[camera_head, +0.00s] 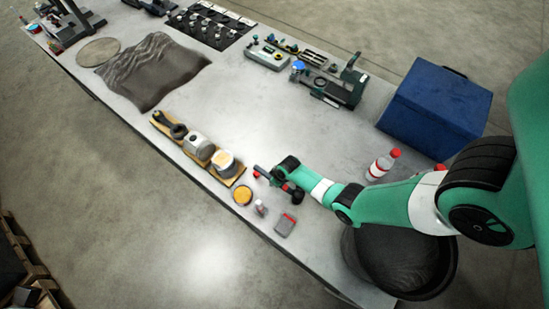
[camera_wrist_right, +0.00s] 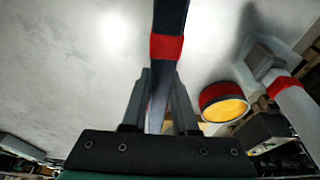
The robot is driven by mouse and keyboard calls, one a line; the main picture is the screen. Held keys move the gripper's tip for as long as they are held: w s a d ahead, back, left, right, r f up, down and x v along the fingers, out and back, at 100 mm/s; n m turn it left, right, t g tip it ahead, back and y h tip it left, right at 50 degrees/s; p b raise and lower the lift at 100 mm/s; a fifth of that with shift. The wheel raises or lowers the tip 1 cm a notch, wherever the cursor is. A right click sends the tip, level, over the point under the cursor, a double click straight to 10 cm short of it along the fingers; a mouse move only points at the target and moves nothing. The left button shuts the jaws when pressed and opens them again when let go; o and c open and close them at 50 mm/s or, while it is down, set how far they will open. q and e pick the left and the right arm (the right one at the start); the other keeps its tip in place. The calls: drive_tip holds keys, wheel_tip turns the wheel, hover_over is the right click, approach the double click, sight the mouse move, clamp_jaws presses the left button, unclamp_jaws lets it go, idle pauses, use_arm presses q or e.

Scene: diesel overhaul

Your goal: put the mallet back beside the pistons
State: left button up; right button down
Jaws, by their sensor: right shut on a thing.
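My right gripper (camera_head: 281,183) is over the front part of the bench. In the right wrist view its fingers (camera_wrist_right: 160,105) are shut on a dark handle with a red band (camera_wrist_right: 167,47), which appears to be the mallet. In the head view the mallet (camera_head: 264,174) shows as a dark and red bar at the gripper, partly hidden by it. The pistons (camera_head: 198,146) (camera_head: 224,163) stand in a wooden tray (camera_head: 237,179) just left of the gripper, with a connecting rod (camera_head: 172,128). I cannot tell whether the mallet touches the bench. My left gripper is not in view.
A red-capped bottle (camera_head: 382,165), a blue case (camera_head: 435,108) and a dark bin (camera_head: 401,265) are to the right. The bench middle (camera_head: 265,115) is clear.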

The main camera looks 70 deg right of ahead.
drive_tip(key=shift+f+b, duration=0.95)
drive_tip(key=shift+f, duration=0.15)
drive_tip(key=c, duration=0.6)
unclamp_jaws()
drive_tip(key=shift+r, duration=0.1)
